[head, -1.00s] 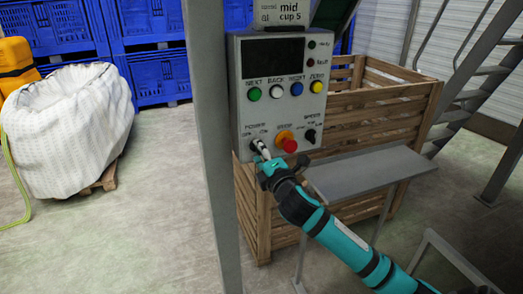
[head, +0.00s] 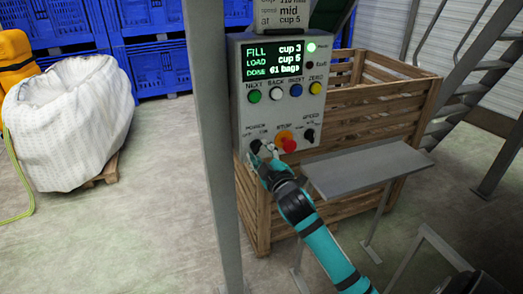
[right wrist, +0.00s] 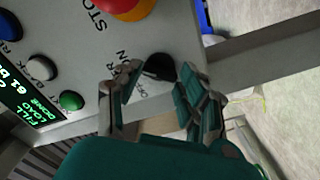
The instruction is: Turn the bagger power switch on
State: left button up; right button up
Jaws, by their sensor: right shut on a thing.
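The grey bagger control panel (head: 275,115) stands in the middle of the head view. Its screen (head: 275,57) is lit with green text reading FILL, LOAD and DONE, and the green lamp (head: 311,47) at the top right glows. The black power switch (head: 256,146) is a knob at the panel's lower left; it also shows in the right wrist view (right wrist: 159,67). My right gripper (head: 263,155) is at this knob, with its fingers (right wrist: 153,88) on either side of it, shut on it. The fingers partly hide the knob. My left gripper is out of view.
A red stop button (head: 290,146) on a yellow base sits right of the switch, then a black speed knob (head: 309,135). A grey post (head: 210,150) stands close left. A wooden crate (head: 390,100) and a grey shelf (head: 362,175) are at the right.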

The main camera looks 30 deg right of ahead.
jog(key=shift+f+m, duration=0.1)
jog(key=shift+m, duration=0.6)
jog(key=o, duration=1.2)
jog(key=shift+c, duration=0.2)
jog(key=shift+s, duration=0.1)
jog(key=v, duration=1.2)
jog(key=shift+f, duration=0.1)
